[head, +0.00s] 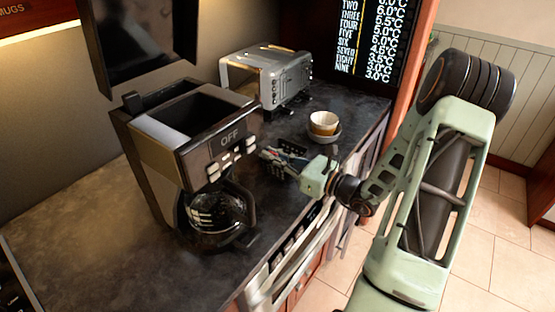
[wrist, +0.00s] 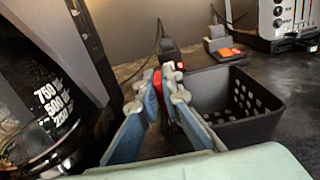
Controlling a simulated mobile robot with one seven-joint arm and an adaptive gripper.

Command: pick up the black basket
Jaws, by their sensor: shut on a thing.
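The black basket (wrist: 245,112) has rows of square holes and stands on the dark counter in the wrist view, to the right of my fingers. In the head view it (head: 292,147) is small and mostly hidden behind my gripper (head: 277,156). The exact contact is partly hidden by the fingers. The basket looks upright, and I cannot tell whether it touches the counter.
A coffee maker (head: 190,135) with a glass carafe (head: 215,215) stands close to the left of my gripper. A silver toaster (head: 268,75) is behind. A bowl stack (head: 323,124) sits near the counter's right side. The counter's front left (head: 90,250) is clear.

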